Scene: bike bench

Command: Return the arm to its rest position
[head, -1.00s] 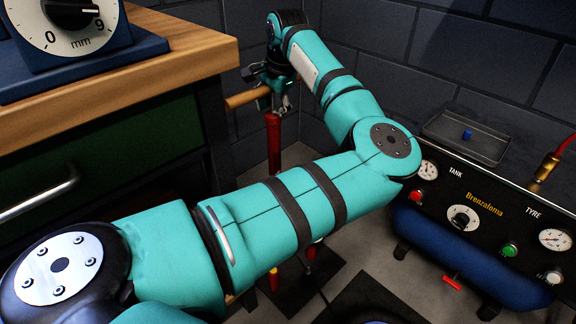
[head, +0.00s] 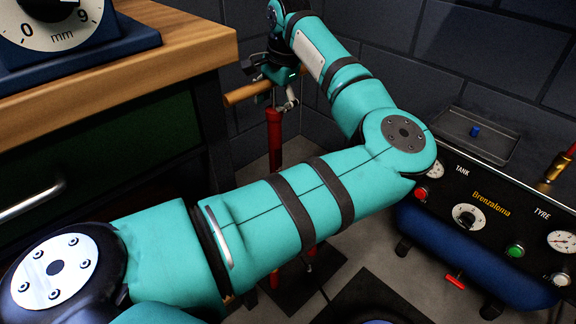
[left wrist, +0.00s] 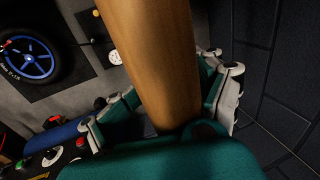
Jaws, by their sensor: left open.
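My left arm (head: 290,205) is teal and stretches across the head view from lower left to an elbow at right, then back up to the top middle. My left gripper (head: 284,92) is at its far end, beside a wooden bar (head: 240,96) and above a red post (head: 274,140). In the left wrist view the gripper (left wrist: 165,98) is open, its fingers spread on either side of the wooden bar (left wrist: 155,50). I cannot tell whether they touch it. My right gripper is not in view.
A wooden-topped bench (head: 190,50) with a blue mm dial gauge (head: 70,20) stands at left. A compressor panel (head: 490,200) with a grey tray (head: 480,140) stands at right, close to my elbow. Block walls (head: 480,55) close off the back.

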